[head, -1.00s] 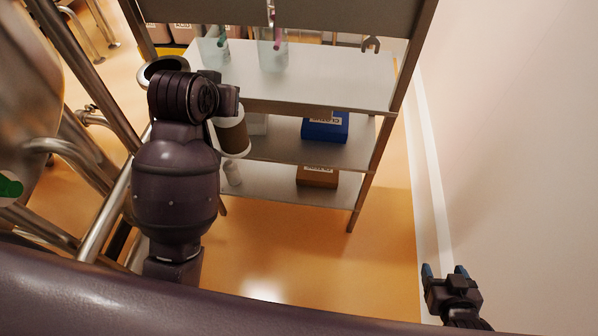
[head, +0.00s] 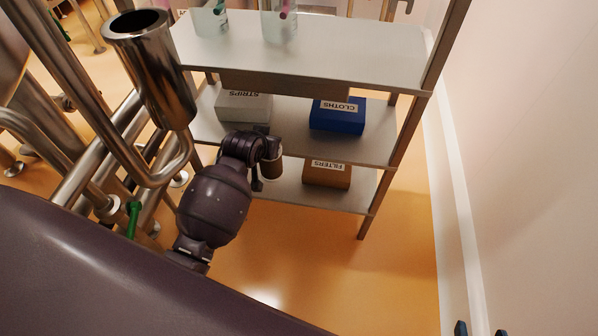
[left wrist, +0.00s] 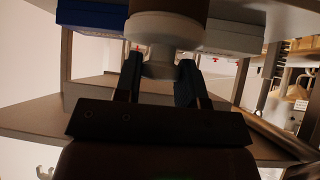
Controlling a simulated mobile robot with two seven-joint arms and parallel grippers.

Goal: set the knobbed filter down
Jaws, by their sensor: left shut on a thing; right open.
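The knobbed filter shows in the head view as a small brown cylinder with a pale end (head: 271,166), partly hidden by my left wrist. In the left wrist view, its brown body (left wrist: 168,7) is at the top, above a white collar and knob. My left gripper (left wrist: 159,75) is shut on the white knob, one dark finger on each side. In the head view the filter is in front of the lower shelves, left of the FILTERS box (head: 327,173). Whether it touches a shelf cannot be told. My right gripper (head: 481,331) is open and empty at the bottom right edge.
A blue CLOTHS box (head: 338,116) and a grey STRIPS box (head: 243,106) stand on the middle shelf. Glass beakers (head: 279,25) stand on the top shelf (head: 350,55). A steel cup-topped pipe (head: 160,75) and other pipes crowd the left. Floor is clear at lower right.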

